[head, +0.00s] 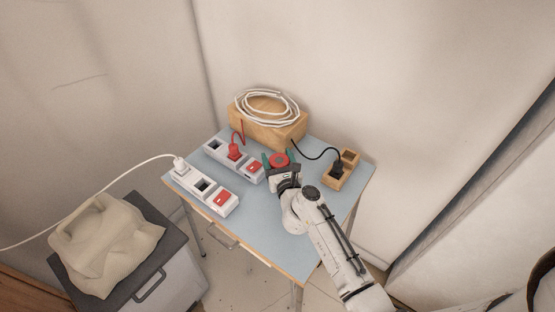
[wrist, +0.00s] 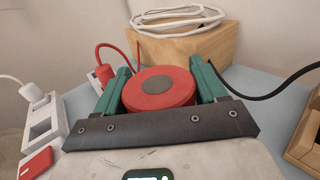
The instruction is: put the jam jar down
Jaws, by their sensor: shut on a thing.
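The jam jar shows as a round red lid (head: 279,160), seen from above over the back middle of the light blue table (head: 283,237). In the wrist view the red jar (wrist: 158,88) sits between the two green fingers of my gripper (wrist: 160,70), one finger on each side. My gripper is shut on it. The jar's lower part is hidden by the lid and the gripper. I cannot tell whether its base touches the table.
A wooden box (head: 266,130) with a coiled white cable (head: 266,107) stands behind the jar. White power strips (head: 205,189) with red parts lie left, one with a red plug (head: 234,151). A wooden socket block (head: 342,170) with a black plug stands right. The table's front is clear.

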